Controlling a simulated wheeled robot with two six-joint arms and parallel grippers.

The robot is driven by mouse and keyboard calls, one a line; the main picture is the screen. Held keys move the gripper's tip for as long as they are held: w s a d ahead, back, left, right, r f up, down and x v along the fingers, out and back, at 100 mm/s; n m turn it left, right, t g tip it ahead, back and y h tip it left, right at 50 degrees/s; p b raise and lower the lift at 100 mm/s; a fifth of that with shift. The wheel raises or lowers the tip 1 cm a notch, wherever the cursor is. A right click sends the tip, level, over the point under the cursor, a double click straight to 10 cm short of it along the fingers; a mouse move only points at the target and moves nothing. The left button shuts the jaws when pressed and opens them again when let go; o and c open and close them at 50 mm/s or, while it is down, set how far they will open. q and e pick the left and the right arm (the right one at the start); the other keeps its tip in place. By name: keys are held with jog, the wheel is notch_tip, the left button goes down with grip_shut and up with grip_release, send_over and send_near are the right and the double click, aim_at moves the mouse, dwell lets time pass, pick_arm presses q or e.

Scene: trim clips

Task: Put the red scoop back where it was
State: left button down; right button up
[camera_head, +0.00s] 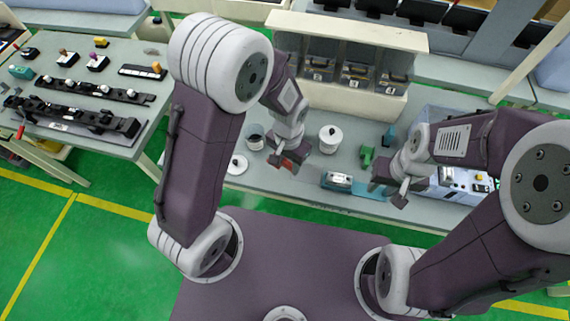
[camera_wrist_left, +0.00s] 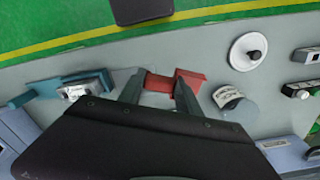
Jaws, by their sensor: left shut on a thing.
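The red scoop (camera_wrist_left: 157,82) is between the fingers of my left gripper (camera_wrist_left: 155,92) in the left wrist view. A red part (camera_wrist_left: 195,79) also shows just beyond the right-hand finger. In the head view my left gripper (camera_head: 284,164) is shut on the red scoop (camera_head: 297,158), over the front part of the grey bench. The fingers hide part of the scoop. My right gripper (camera_head: 390,192) is over the bench's front edge at the right; its jaw gap is unclear. I cannot tell where the scoop was before.
On the bench stand an open can (camera_head: 255,137), a white lid (camera_head: 237,165), a white lidded canister (camera_head: 330,138), a green item (camera_head: 367,156) and a teal-and-white device (camera_head: 338,181). A numbered bin rack (camera_head: 350,35) stands behind. A side table (camera_head: 75,85) with clips is left.

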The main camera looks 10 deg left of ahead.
aim_at(285, 171)
pick_arm(q)
jog(key=shift+w+a+f, duration=0.7)
jog(key=shift+w+a, duration=0.15)
jog(key=shift+w, duration=0.2)
jog(key=f, duration=0.3)
jog(key=shift+s+d+f, duration=0.2)
jog(key=shift+s+f, duration=0.05)
jog(key=shift+w+a+f, duration=0.1)
jog(key=shift+w+f, duration=0.1)
jog(key=shift+f, duration=0.05)
jog(key=shift+s+f, duration=0.15)
jog(key=shift+f, duration=0.05)
jog(key=c, duration=0.8)
grip_release()
jog(key=shift+r, duration=0.1)
jog(key=shift+c, duration=0.2)
